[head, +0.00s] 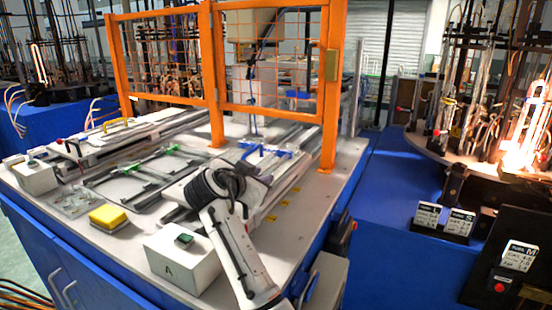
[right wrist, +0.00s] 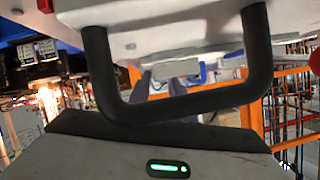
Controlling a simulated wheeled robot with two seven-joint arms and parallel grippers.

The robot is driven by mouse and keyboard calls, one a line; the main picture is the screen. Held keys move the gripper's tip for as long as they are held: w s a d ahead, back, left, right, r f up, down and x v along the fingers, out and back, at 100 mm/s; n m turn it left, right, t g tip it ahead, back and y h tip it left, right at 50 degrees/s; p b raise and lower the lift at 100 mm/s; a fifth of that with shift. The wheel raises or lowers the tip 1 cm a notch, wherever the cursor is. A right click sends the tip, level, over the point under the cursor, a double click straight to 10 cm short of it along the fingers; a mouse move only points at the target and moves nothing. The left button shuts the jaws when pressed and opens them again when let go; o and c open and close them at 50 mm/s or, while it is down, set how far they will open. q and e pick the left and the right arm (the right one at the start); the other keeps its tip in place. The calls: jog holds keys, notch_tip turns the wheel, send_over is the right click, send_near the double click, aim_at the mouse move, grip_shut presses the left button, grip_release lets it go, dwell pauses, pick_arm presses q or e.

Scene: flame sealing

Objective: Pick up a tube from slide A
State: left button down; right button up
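The white control box marked A (head: 182,262) has a green button on top and stands at the table's front. Behind it, a long metal rail slide (head: 290,172) runs back toward the orange frame, with blue holders (head: 265,150) at its far part. I cannot make out a tube on it. My right arm comes in from the bottom, and its black and white wrist end with the gripper (head: 232,183) is over the near part of the rails. Its fingers cannot be told apart there. My left gripper is out of view.
An orange mesh guard frame (head: 217,75) stands across the table's back. A yellow box (head: 108,218) and another white box (head: 35,177) are at the left. At the right, a machine with bright flames (head: 525,135) stands beside label cards (head: 458,224).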

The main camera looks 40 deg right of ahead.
grip_shut()
